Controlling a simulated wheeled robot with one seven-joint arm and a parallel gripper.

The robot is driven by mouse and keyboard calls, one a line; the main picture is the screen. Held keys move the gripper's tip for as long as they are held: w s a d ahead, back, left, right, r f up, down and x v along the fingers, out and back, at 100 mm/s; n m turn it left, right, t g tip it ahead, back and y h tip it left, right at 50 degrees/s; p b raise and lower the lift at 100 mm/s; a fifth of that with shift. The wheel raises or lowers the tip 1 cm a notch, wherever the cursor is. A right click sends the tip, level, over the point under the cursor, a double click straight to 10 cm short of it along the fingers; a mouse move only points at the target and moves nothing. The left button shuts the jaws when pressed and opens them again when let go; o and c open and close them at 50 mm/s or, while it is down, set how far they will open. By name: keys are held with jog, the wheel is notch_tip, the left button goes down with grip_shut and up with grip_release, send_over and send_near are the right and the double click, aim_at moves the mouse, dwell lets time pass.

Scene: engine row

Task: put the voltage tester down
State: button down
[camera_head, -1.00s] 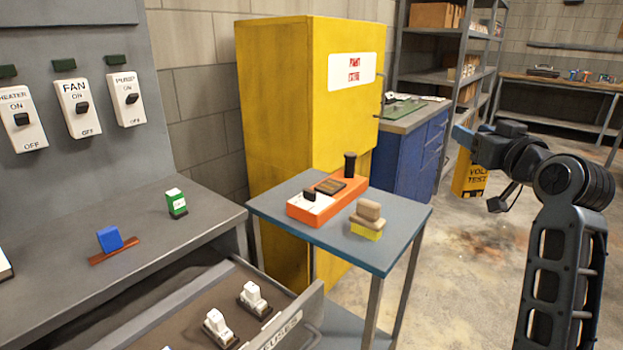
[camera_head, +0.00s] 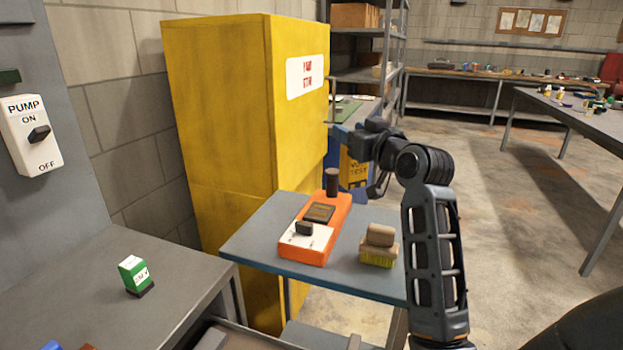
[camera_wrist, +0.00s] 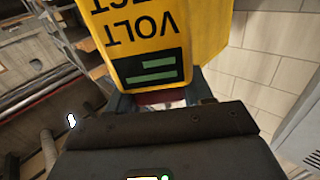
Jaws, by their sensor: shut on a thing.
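The voltage tester (camera_head: 354,172) is a yellow box with dark lettering, partly hidden behind my gripper (camera_head: 345,140) in the head view. In the wrist view the tester (camera_wrist: 140,38) fills the upper middle, its lettering upside down, with two green bars on a dark panel. My gripper (camera_wrist: 160,98) is shut on the tester. It holds the tester in the air, beyond the far right corner of the small table as seen in the head view.
The small blue-grey table (camera_head: 265,240) carries an orange device (camera_head: 318,230) and a brush-like block (camera_head: 380,246). A yellow cabinet (camera_head: 225,120) stands behind it. A grey bench (camera_head: 90,290) with a green box (camera_head: 135,273) is at left. Open floor (camera_head: 500,190) lies right.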

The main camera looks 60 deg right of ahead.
jog(key=w+d+f, duration=0.1)
jog(key=w+f, duration=0.7)
jog(key=f, duration=0.1)
jog(key=shift+w+p, duration=0.3)
jog(key=shift+p, duration=0.05)
jog(key=shift+c, duration=1.4)
grip_release()
jog(key=shift+f, duration=0.1)
jog(key=shift+s, duration=0.1)
jog(key=b+v, duration=0.2)
jog(key=v, duration=0.9)
jog(key=shift+s+a, duration=0.25)
jog(key=shift+s, duration=0.1)
